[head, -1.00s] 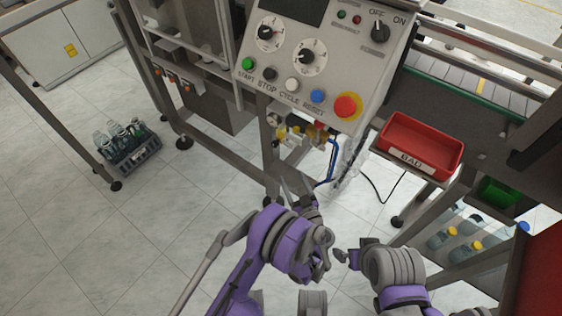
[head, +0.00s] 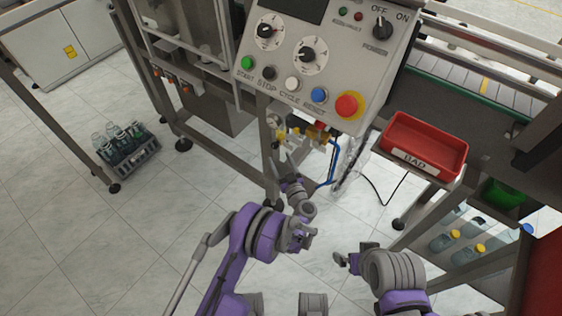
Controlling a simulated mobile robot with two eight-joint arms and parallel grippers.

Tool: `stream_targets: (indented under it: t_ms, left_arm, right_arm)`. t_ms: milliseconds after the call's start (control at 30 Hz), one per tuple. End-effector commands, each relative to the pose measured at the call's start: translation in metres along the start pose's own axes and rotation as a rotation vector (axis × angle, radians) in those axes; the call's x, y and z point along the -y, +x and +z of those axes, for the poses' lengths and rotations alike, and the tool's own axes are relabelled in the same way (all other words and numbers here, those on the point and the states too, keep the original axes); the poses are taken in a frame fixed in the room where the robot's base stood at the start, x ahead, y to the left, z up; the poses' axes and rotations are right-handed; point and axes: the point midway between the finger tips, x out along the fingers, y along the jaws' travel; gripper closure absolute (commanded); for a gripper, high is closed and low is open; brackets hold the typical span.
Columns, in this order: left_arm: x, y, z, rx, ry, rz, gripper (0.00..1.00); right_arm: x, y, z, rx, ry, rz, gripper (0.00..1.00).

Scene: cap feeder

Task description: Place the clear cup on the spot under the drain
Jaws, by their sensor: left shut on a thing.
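My left arm reaches up the middle of the head view, and its gripper (head: 282,168) is beside the machine leg, below the fittings under the control panel. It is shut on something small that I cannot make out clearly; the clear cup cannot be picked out. The yellow and grey fittings (head: 292,137) hang under the panel; the drain and the spot below it cannot be told apart from here. My right gripper (head: 341,260) is at the lower middle, away from the machine, and its finger opening cannot be judged.
A blue hose (head: 333,165) and a clear, crumpled-looking thing (head: 350,160) hang right of my left gripper. A red BAD tray (head: 436,168) is at the right. A crate of bottles (head: 140,160) stands on the floor at left. Floor between is free.

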Motion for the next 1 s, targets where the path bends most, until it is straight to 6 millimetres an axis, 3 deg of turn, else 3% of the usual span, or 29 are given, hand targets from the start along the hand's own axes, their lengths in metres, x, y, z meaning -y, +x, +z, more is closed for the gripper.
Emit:
stream_targets:
  t_ms: [333,367,500,867,1000]
  left_arm:
    - [0.0,0.0,0.004,0.0,0.0,0.0,0.8]
    - [0.0,0.0,0.003,0.0,0.0,0.0,0.24]
    - [0.0,0.0,0.002,0.0,0.0,0.0,0.0]
    - [0.0,-0.002,-0.004,-0.001,0.0,0.0,0.0]
    - [-0.001,-0.027,-0.002,-0.001,0.0,0.002,0.0]
  right_arm:
    - [0.0,0.006,0.002,0.002,0.0,0.0,0.0]
    - [0.0,0.005,0.002,0.002,0.0,0.0,0.0]
    - [0.0,0.004,0.001,0.001,0.0,0.0,0.0]
    - [0.0,-0.004,-0.001,-0.001,0.0,0.0,0.0]
    - [0.0,-0.003,-0.001,-0.001,0.0,0.0,0.0]
